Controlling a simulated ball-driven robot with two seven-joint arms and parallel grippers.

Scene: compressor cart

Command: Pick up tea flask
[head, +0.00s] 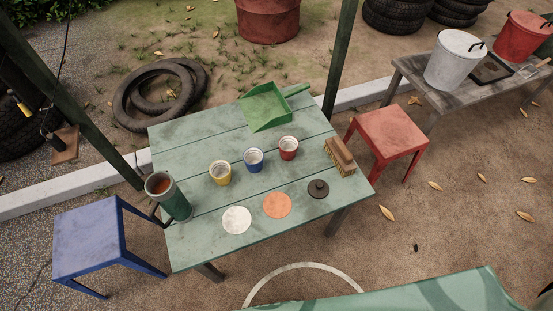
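The tea flask (176,205) is a green cylinder with an open top, and reddish-brown liquid shows inside. It stands upright at the left edge of the pale green plank table (200,248). A small dark round lid-like disc with a knob (318,189) lies near the table's right front. Neither of my grippers is in view.
Yellow (220,174), blue (254,161) and red (288,149) cups stand mid-table. White (237,220) and orange (277,205) discs lie in front. Blue (88,240) and red (391,132) stools flank the table.

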